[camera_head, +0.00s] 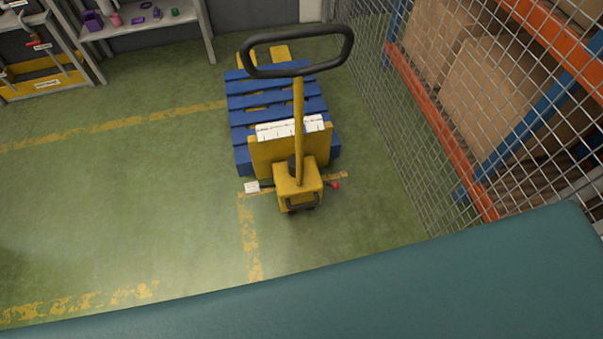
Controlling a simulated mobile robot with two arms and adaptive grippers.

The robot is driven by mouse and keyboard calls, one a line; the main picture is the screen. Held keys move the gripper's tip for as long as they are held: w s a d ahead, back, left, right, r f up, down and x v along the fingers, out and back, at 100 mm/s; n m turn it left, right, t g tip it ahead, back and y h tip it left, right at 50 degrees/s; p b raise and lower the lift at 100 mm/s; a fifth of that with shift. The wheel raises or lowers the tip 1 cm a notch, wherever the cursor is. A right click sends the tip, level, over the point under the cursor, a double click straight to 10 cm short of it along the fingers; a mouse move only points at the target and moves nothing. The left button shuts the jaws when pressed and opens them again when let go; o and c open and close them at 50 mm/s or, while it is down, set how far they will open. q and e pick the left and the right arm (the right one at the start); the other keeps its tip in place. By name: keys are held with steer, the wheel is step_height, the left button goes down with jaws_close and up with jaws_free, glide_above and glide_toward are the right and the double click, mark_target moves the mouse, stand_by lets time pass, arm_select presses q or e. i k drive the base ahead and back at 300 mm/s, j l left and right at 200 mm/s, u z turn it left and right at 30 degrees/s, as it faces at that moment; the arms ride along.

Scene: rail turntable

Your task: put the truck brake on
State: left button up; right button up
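A yellow pallet truck (297,180) stands on the green floor with its forks under a blue pallet (245,104). Its yellow shaft rises upright to a black loop handle (262,72). A small red knob (335,185) shows low on the right side of the truck's base, and a small white piece (252,187) low on its left. I cannot tell which part is the brake or how it is set. Neither of my grippers is in view.
A wire mesh fence (400,130) with racking and cardboard boxes (490,90) behind it stands on the right. Shelves with small items (140,25) stand at the back left. A teal surface (420,290) fills the lower right. The floor left of the truck is clear, with worn yellow lines.

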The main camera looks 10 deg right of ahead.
mark_target(335, 186)
steer(key=z, duration=0.8)
